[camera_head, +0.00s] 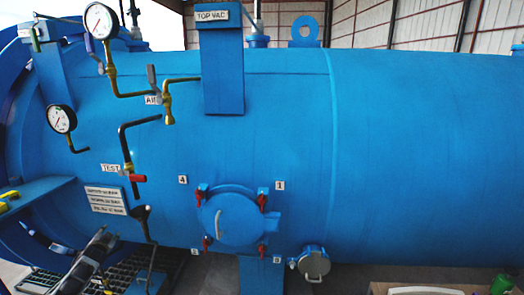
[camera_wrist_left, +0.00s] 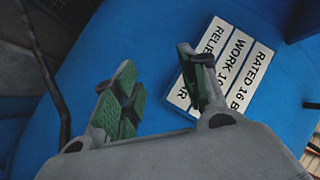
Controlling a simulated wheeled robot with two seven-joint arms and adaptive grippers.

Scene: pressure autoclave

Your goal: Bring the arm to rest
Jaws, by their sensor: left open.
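My left gripper (camera_head: 103,240) is at the lower left of the head view, in front of the blue autoclave (camera_head: 400,150) and below the three-line rating plate (camera_head: 105,198). In the left wrist view, the left gripper (camera_wrist_left: 160,85) has its two green-padded fingers apart with nothing between them. My right gripper is in neither view.
A black lever (camera_head: 143,225) hangs just right of my left gripper. Above are a red-handled TEST valve (camera_head: 138,178) and two gauges (camera_head: 99,20) (camera_head: 61,119). A round hatch (camera_head: 235,218) with red clamps is to the right. Grating (camera_head: 125,270) lies below.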

